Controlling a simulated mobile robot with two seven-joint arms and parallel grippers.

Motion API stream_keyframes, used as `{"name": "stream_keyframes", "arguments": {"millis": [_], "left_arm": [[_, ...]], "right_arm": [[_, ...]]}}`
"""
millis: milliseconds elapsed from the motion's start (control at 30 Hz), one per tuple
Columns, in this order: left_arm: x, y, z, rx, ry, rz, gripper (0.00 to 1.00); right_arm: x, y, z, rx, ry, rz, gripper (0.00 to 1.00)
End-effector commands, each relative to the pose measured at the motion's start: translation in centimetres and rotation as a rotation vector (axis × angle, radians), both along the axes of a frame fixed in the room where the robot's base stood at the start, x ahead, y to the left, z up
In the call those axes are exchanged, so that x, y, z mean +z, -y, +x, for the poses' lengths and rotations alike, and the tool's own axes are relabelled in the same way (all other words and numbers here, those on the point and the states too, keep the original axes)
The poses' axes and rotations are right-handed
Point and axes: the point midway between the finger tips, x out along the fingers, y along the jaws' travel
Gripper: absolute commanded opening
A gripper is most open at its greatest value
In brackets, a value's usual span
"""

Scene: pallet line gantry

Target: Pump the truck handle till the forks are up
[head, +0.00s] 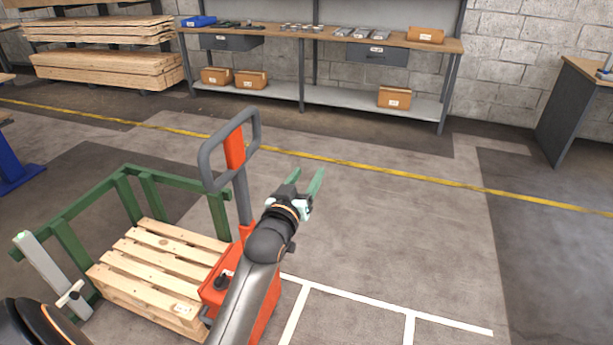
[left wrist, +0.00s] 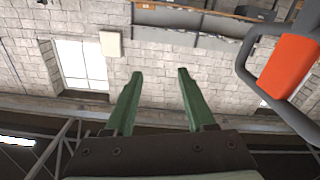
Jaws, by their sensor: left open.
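The truck handle (head: 231,150) is a grey loop with an orange-red panel on a dark shaft, standing nearly upright above the orange-red truck body (head: 222,284). Part of the body is hidden by my left arm. My left gripper (head: 306,184) is open and empty, with green fingers, to the right of the handle and apart from it. In the left wrist view the gripper (left wrist: 155,88) shows nothing between its fingers. The handle (left wrist: 288,68) is at that view's right edge. The forks are not visible. My right gripper is not in view.
A wooden pallet (head: 165,262) lies left of the truck inside a green frame (head: 130,182). A workbench (head: 330,37) with parts and boxes stands at the back wall, beside stacked planks (head: 105,65). The floor to the right is clear, with white and yellow lines.

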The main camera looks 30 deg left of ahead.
Motion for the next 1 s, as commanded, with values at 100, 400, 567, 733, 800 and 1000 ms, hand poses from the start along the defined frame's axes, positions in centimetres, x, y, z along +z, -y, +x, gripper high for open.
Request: {"name": "stream_keyframes", "arguments": {"millis": [100, 400, 567, 733, 800, 1000], "left_arm": [[-0.01, 0.0, 0.0, 0.0, 0.0, 0.0, 0.41], [0.0, 0.0, 0.01, 0.0, 0.0, 0.0, 0.07], [0.0, 0.0, 0.01, 0.0, 0.0, 0.0, 0.0], [0.0, -0.01, 0.01, 0.0, 0.0, 0.0, 0.0], [0.0, -0.01, 0.01, 0.0, 0.0, 0.0, 0.0], [0.01, -0.01, 0.01, 0.0, 0.0, 0.0, 0.0]], "right_arm": [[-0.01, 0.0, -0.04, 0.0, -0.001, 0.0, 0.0], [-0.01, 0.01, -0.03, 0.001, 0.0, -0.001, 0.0], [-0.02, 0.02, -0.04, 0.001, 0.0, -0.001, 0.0], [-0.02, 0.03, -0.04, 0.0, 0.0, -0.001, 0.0], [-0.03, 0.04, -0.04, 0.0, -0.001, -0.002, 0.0], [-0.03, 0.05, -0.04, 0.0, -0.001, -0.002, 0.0]]}}
